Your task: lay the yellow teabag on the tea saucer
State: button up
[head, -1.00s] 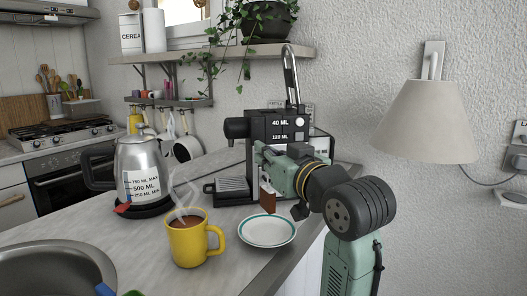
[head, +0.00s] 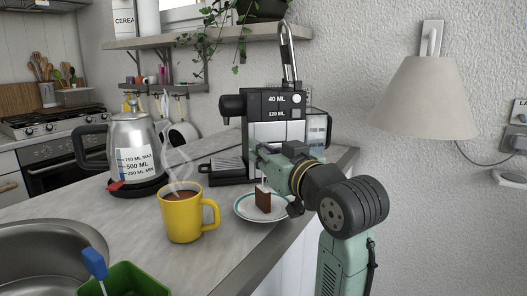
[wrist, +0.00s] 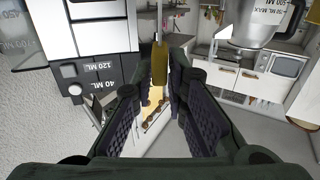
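The teabag (head: 263,201), a brown packet on a pale string, hangs upright below my gripper (head: 262,162), over the white tea saucer (head: 243,207) with its teal ring. I cannot tell whether its lower edge touches the saucer. In the wrist view a yellow piece (wrist: 160,63), which looks like the teabag's tag, sits between the fingertips of my gripper (wrist: 160,85). The fingers look closed on it. The saucer does not show clearly in the wrist view.
A steaming yellow mug (head: 182,219) stands close left of the saucer. The coffee machine (head: 275,131) is behind the gripper, and the kettle (head: 135,151) stands farther left. A sink (head: 40,245) and green container (head: 137,281) are at front left. The counter edge (head: 262,262) runs close to the saucer.

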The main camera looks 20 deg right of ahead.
jog(key=o, duration=0.4)
jog(key=shift+c, duration=0.2)
jog(key=s+d, duration=0.1)
jog(key=s, duration=1.1)
jog(key=shift+d, duration=0.35)
